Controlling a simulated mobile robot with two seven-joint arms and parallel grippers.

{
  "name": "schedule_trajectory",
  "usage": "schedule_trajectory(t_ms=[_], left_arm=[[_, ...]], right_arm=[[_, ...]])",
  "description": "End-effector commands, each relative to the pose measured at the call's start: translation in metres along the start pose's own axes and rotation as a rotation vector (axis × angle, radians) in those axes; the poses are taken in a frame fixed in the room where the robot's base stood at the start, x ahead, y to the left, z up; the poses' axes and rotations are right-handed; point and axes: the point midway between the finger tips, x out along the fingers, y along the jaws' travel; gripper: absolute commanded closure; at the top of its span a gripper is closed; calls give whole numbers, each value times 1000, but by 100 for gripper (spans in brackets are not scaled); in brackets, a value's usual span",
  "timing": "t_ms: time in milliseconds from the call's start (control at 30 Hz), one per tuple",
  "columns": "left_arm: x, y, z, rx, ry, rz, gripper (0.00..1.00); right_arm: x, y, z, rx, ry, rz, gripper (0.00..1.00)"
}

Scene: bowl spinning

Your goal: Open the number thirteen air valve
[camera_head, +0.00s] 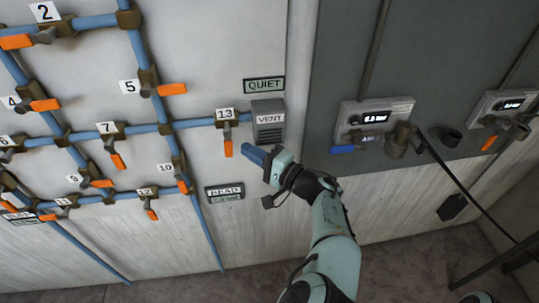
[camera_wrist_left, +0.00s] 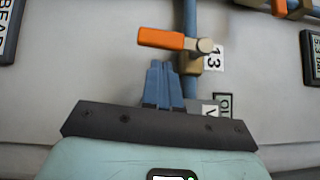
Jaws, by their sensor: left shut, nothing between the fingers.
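The number thirteen valve has an orange handle (camera_head: 228,148) that hangs straight down, across the horizontal blue pipe, below its "13" label (camera_head: 225,114). In the left wrist view the same handle (camera_wrist_left: 162,39) lies crosswise to the pipe, with the "13" label (camera_wrist_left: 215,58) beside it. My left gripper (camera_head: 257,156) is just right of the handle, its blue fingertips pointing toward it. The fingers (camera_wrist_left: 164,80) are shut together and empty. A small gap shows between the fingertips and the handle in the left wrist view. My right gripper is not seen.
A grey vent box (camera_head: 268,122) sits above my left gripper, at the pipe's end. Other numbered valves, including number ten (camera_head: 182,186), are to the left. Gauge panels (camera_head: 372,122) are to the right.

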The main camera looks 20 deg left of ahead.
Motion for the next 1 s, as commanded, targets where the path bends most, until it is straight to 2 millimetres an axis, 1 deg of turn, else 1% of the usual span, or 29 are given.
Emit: schedule_trajectory(t_ms=[100, 200, 1000], left_arm=[[8, 0, 8, 0, -1, 0, 100], [10, 0, 11, 0, 1, 0, 100], [12, 1, 12, 10, -1, -10, 100]], right_arm=[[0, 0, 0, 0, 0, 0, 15], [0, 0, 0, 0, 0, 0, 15], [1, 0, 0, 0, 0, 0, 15]])
